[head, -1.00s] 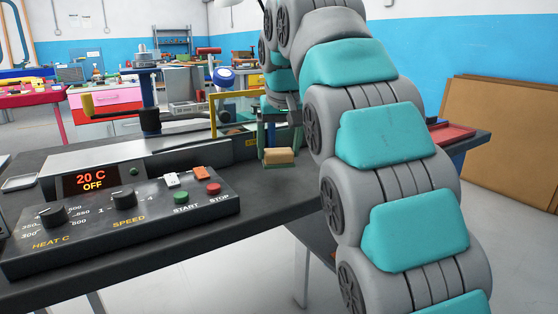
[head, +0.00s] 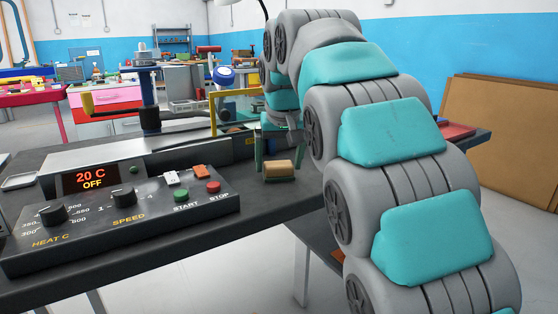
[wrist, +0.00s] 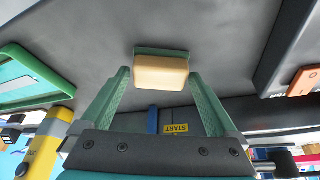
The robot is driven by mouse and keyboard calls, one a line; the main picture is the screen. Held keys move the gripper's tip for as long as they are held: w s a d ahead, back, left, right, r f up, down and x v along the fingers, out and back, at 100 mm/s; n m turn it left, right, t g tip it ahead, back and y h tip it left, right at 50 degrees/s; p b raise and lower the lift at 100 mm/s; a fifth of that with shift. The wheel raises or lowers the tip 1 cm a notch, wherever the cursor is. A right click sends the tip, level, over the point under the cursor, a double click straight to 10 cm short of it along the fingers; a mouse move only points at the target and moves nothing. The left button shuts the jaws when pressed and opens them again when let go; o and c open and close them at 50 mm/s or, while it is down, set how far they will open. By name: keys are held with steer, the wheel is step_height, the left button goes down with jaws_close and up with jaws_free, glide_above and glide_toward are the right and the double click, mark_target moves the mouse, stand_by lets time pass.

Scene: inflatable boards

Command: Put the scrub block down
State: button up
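The scrub block (head: 278,168) is a tan block with a dark green pad on one face. In the head view it is low over or on the dark bench top (head: 215,213), to the right of the control panel. I cannot tell whether it touches the bench. My gripper (head: 279,164) points down, with one green finger at each side of the block.
A control panel (head: 120,217) with knobs and buttons stands at the bench's front left; its display (head: 91,178) reads 20 C OFF. A yellow-framed guard (head: 214,112) stands behind the block. The bench between panel and block is clear. A red tray (head: 458,130) lies at the right.

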steer(key=shift+o, duration=0.2)
steer(key=p+v, duration=0.3)
steer(key=v, duration=0.9)
steer(key=shift+r+p, duration=0.25)
steer(key=shift+p, duration=0.05)
steer(key=shift+w, duration=0.1)
steer(key=s+d+f+m+g, duration=0.2)
steer(key=s+d+f+g, duration=0.1)
steer(key=s+d+f, duration=1.05)
steer(key=s+d+f+g, duration=0.3)
steer(key=s+f, duration=1.6)
steer(key=s, duration=0.3)
steer(key=shift+s+f+h, duration=0.3)
steer(key=shift+f+h, duration=0.1)
